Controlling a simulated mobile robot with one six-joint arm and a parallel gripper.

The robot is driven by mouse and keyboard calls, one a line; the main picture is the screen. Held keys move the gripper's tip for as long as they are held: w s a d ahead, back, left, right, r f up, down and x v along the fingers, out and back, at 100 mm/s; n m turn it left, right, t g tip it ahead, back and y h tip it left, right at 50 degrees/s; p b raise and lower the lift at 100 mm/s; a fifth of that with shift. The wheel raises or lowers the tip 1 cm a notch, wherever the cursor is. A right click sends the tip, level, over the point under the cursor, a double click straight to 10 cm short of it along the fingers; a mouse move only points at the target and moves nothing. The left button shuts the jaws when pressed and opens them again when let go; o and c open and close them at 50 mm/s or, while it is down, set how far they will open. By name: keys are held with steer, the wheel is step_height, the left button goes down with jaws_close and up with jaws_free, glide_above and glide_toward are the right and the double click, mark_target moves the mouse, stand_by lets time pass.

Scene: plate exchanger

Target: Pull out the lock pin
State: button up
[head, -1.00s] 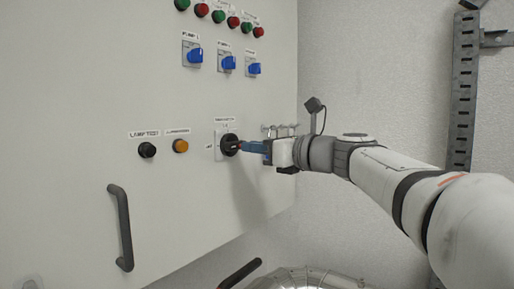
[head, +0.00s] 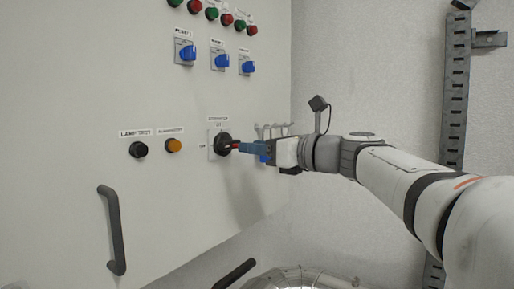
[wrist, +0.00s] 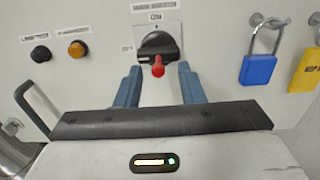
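The lock pin (wrist: 158,68) is red and sticks out from the front of the black rotary switch (wrist: 157,45) on the cabinet panel. In the head view the red pin (head: 234,147) shows between the switch (head: 221,143) and my fingers. My gripper (wrist: 159,75) is open, with one blue finger on each side of the pin and a visible gap to it on both sides. In the head view my gripper (head: 243,147) points left at the switch, its fingertips a little short of the knob. The pin's inner end is hidden in the switch.
A blue padlock (wrist: 258,69) and a yellow padlock (wrist: 304,72) hang on hooks right of the switch. Left are black (wrist: 40,53) and orange (wrist: 77,49) buttons and a dark door handle (head: 112,230). A shiny rounded metal vessel (head: 300,278) lies below.

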steer(key=b+v, duration=0.1)
steer(key=v, duration=0.6)
steer(key=shift+s+d+b, duration=0.25)
steer(key=shift+d+b, duration=0.05)
steer(key=shift+b, duration=0.05)
steer(key=s+d+f+n+g+h, duration=0.15)
steer(key=s+f+n+h, duration=0.3)
steer(key=f, duration=0.75)
steer(key=s+f+n+g+h, duration=0.3)
steer(key=f+n, duration=0.3)
steer(key=f, duration=0.5)
steer(key=s+d+f+n+g+h, duration=0.1)
steer(key=s+d+f+n+h, duration=0.2)
steer(key=f+n, duration=0.4)
steer(key=s+d+f+n+g+h, duration=0.1)
steer(key=s+d+f+n+h, duration=0.3)
steer(key=f, duration=0.7)
steer(key=s+d+n, duration=0.2)
steer(key=s+n, duration=0.1)
steer(key=s, duration=0.1)
steer(key=shift+s, duration=0.3)
